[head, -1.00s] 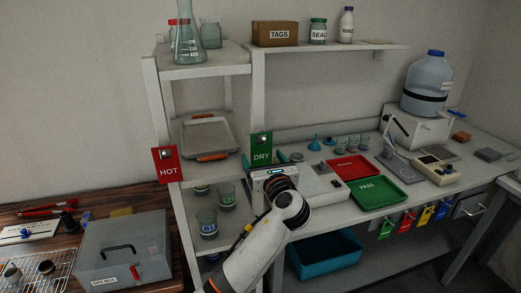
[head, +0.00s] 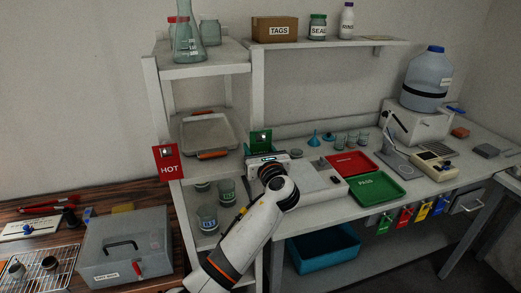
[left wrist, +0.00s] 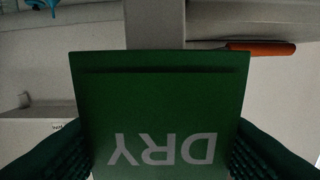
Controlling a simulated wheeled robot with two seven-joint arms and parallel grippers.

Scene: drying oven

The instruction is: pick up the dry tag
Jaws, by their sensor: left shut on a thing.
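The green dry tag (head: 261,138) is at the right post of the shelf rack, mostly hidden behind my left gripper (head: 264,162) in the head view. In the left wrist view the tag (left wrist: 160,100) fills the middle, with its white DRY lettering upside down. The dark fingers of my left gripper (left wrist: 160,150) press in on both sides of the tag's lower part, so it is shut on the tag. I cannot tell whether the tag still touches the post. My right gripper is in neither view.
The red HOT tag (head: 168,162) hangs on the rack's left post. A tray with orange handles (head: 207,133) sits on the shelf behind. Beakers (head: 207,219) stand lower. The bench to the right holds a red tray (head: 352,164) and a green tray (head: 377,190).

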